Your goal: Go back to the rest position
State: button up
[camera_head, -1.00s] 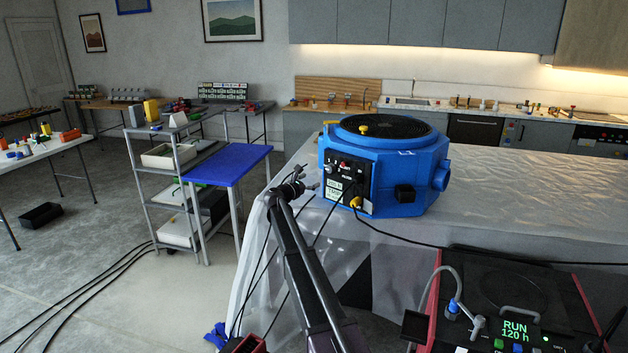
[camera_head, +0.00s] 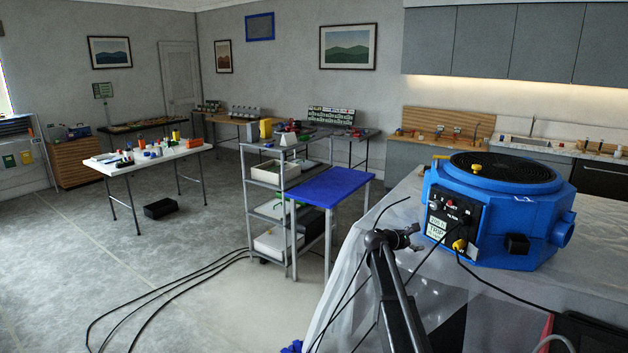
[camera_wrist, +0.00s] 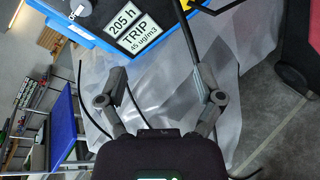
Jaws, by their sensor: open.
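My gripper (camera_wrist: 160,85) is open and empty in the wrist view, its two fingers spread apart. In the head view my gripper (camera_head: 412,236) is at the end of my raised arm, at the left of the blue drying machine (camera_head: 500,215). The machine sits on the sheet-covered counter (camera_head: 590,275). Its front panel (camera_head: 448,218) has small knobs and a label, and a yellow plug with a black cable is below it. In the wrist view the label (camera_wrist: 133,27) reads "205 h TRIP 45 ug/m3". A dark cable passes by the right finger there; I cannot tell whether they touch.
Black cables (camera_head: 170,290) run over the otherwise open floor.

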jog(key=s+a+f+m+g+y, duration=0.2)
jog(key=s+a+f+m+y, duration=0.2)
jog(key=s, duration=1)
jog(key=s+a+f+m+g+y, duration=0.2)
jog(key=s+a+f+m+y, duration=0.3)
jog(key=s+a, duration=0.4)
jog(key=s+a+f+m+g+y, duration=0.2)
jog(key=s+a+f+m+y, duration=0.2)
jog(key=s, duration=1.5)
jog(key=a+f+m, duration=0.1)
jog(key=a+m, duration=0.1)
jog(key=m, duration=0.1)
jog(key=shift+a+g+y, duration=0.15)
jog(key=shift+g+y, duration=0.15)
